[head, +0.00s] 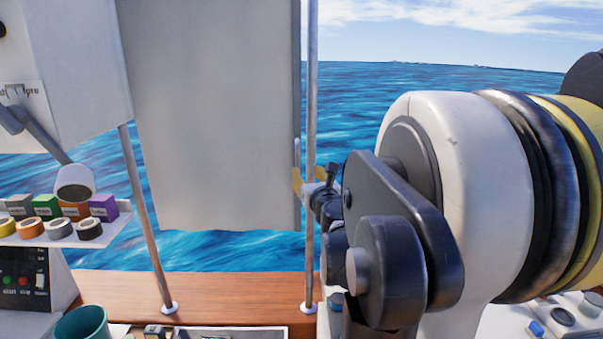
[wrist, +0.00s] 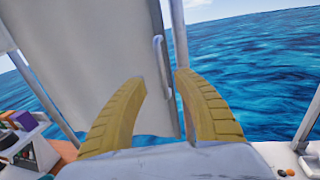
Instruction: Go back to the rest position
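My gripper (wrist: 162,80) is open, with its two yellow ribbed fingers spread apart in the wrist view. Nothing is held between them. A slim grey handle (wrist: 160,58) on the right edge of a large grey panel (wrist: 85,60) shows just beyond the gap between the fingertips. In the head view, the panel (head: 215,110) hangs upright left of my arm. A small yellow part of my gripper (head: 297,182) shows by its lower right edge, close to the handle (head: 297,155). My arm hides much of the gripper there, and I cannot tell whether it touches anything.
A metal pole (head: 311,120) stands right beside the gripper; another pole (head: 148,220) stands to the left. A shelf of tape rolls and coloured boxes (head: 62,215) and a teal cup (head: 82,324) are at left. A wooden ledge (head: 230,285) runs below; open sea lies beyond.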

